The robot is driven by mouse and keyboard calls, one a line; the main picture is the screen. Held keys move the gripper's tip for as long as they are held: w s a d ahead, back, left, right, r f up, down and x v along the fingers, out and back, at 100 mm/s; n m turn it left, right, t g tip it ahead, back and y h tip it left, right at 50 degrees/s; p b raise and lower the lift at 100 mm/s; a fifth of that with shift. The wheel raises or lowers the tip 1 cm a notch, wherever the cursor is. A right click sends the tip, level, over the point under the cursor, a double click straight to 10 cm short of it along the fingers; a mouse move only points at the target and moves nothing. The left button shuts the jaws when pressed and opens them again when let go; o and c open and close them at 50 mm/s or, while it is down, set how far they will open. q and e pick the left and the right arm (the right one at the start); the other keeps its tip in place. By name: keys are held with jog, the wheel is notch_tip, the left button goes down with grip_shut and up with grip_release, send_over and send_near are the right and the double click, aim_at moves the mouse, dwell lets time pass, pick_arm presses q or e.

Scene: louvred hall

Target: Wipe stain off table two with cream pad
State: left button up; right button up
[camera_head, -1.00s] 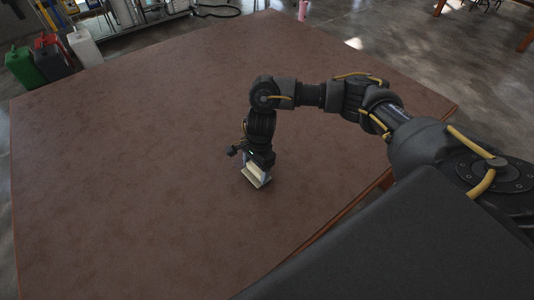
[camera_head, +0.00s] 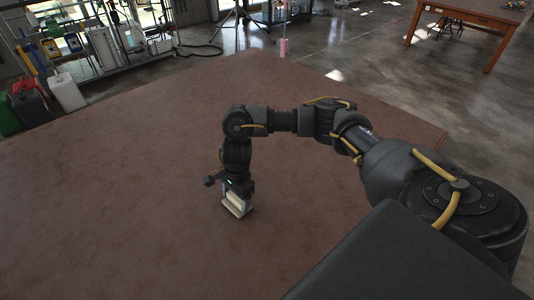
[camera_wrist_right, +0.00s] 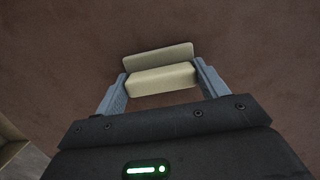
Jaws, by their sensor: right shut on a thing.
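The cream pad (camera_head: 235,205) is a small pale block with a flat plate. My right gripper (camera_head: 238,195) is shut on it, low over the brown tabletop (camera_head: 110,190). In the right wrist view the pad (camera_wrist_right: 160,80) sits between the two grey fingers of the gripper (camera_wrist_right: 162,84), with its flat plate beyond the gripped block. I cannot tell whether the pad touches the tabletop. No stain shows on the visible tabletop; the part under the pad and arm is hidden. My left gripper is not in view.
Another brown table (camera_head: 470,14) stands at the back right. A white jug (camera_head: 68,92) and dark and green canisters stand on the floor at the left. A pink cylinder (camera_head: 283,47) stands beyond the table's far edge. The tabletop around the pad is clear.

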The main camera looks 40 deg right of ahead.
jog(key=shift+w, duration=0.4)
notch_tip(320, 180, up, 4)
jog(key=p, duration=0.2)
jog(key=shift+s+r+p, duration=0.1)
jog(key=shift+r+p, duration=0.05)
jog(key=shift+p, duration=0.25)
jog(key=shift+a+r+p, duration=0.1)
jog(key=shift+r+p, duration=0.2)
jog(key=shift+r, duration=0.1)
jog(key=shift+r+p, duration=0.55)
jog(key=shift+r, duration=0.05)
jog(key=shift+r+p, duration=0.45)
jog(key=shift+r, duration=0.45)
